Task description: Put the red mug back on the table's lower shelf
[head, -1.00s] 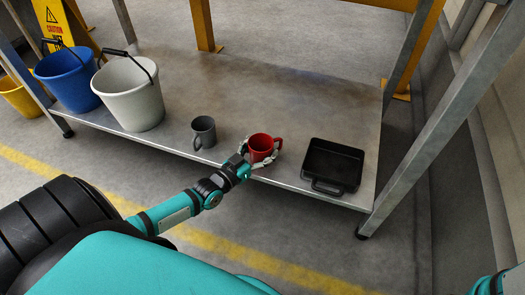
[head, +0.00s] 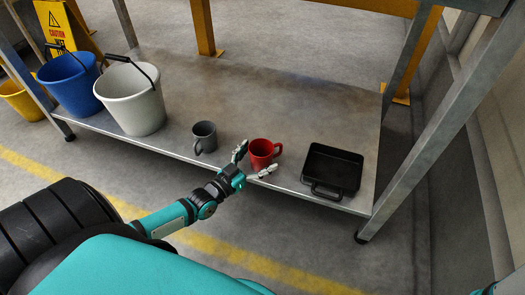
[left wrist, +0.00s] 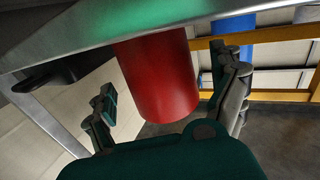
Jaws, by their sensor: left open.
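The red mug (head: 262,153) stands upright on the metal lower shelf (head: 235,95), near its front edge, with its handle to the right. In the left wrist view the red mug (left wrist: 160,75) shows large beyond my fingers. My left gripper (head: 254,160) is open at the shelf's front edge, its fingers spread just in front of the mug. In the left wrist view my left gripper (left wrist: 172,105) has its two fingers apart with a gap between them and the mug. My right gripper is not in view; only a bit of teal shows at the lower right corner.
A grey mug (head: 204,136) stands left of the red mug, and a black tray (head: 333,168) lies to its right. A white bucket (head: 133,100) and a blue bucket (head: 70,85) stand at the shelf's left end. The shelf's back middle is clear.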

